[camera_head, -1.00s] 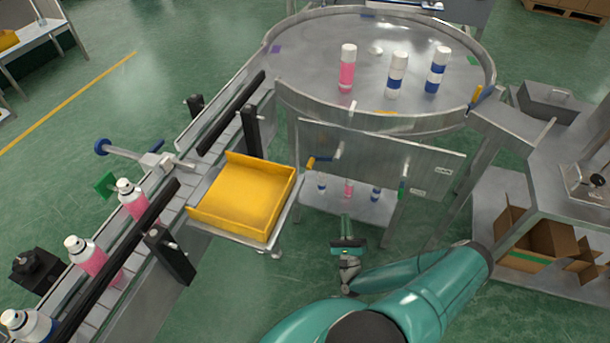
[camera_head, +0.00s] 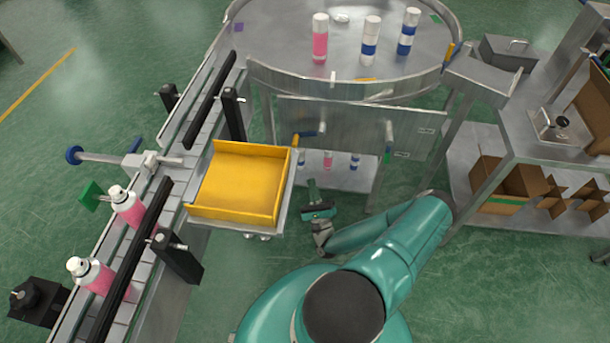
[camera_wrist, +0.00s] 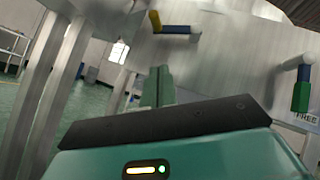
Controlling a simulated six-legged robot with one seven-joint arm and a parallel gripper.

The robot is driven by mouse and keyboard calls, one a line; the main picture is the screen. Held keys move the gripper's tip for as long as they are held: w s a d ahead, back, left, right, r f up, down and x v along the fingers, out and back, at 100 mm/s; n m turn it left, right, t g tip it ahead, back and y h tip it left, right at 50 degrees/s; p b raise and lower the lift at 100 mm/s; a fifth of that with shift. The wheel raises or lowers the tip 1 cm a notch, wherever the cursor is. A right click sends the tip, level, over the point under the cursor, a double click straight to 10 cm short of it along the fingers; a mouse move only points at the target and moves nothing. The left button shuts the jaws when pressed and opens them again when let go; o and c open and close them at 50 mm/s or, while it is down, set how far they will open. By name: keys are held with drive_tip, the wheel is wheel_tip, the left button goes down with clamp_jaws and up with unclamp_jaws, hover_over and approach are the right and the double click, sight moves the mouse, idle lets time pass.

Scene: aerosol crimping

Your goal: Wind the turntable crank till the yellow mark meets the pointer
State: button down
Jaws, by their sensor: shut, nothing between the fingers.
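The round steel turntable (camera_head: 285,45) stands at the top of the head view. A yellow mark (camera_head: 358,80) lies near its front edge. A small pale upright peg (camera_head: 333,74), possibly the pointer, stands at the rim left of it. The front panel (camera_head: 345,120) carries a crank-like handle with yellow and blue parts (camera_head: 305,138), also in the wrist view (camera_wrist: 175,28), and a green-ended handle (camera_head: 388,140), also in the wrist view (camera_wrist: 303,85). My gripper (camera_head: 312,183) is shut and empty, below and apart from the yellow-blue handle; its fingers show in the wrist view (camera_wrist: 157,85).
A pink bottle (camera_head: 320,45) and two blue-banded bottles stand on the turntable. A yellow tray (camera_head: 235,185) sits left of my gripper, beside a conveyor (camera_head: 190,130) with pink bottles. A steel bench (camera_head: 550,140) with cardboard boxes stands at right.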

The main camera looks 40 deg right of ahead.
sight(309, 136)
drive_tip(key=a+r+x, duration=0.1)
drive_tip(key=a+x, duration=0.1)
drive_tip(key=x, duration=0.9)
drive_tip(key=shift+r, duration=0.45)
